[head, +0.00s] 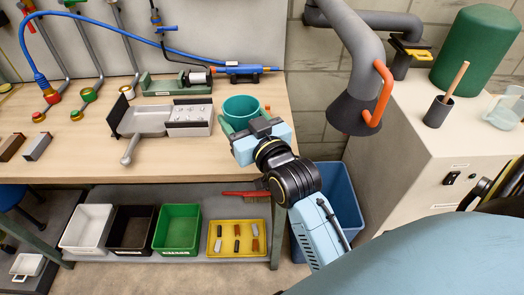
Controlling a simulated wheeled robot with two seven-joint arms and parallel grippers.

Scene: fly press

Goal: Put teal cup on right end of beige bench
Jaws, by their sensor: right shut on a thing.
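The teal cup (241,106) is upright at the right end of the beige bench (180,165), its rim and open top showing. My right gripper (256,130) reaches in from the lower right and is shut on the cup's near side. The gripper hides the lower part of the cup, so I cannot tell whether its base touches the bench top. My left gripper is not in view.
Behind are a green fixture and a blue tool (238,70). A grey extraction hood (352,112) hangs right of the bench, near a white cabinet (405,150). A blue bin (340,190) stands below.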

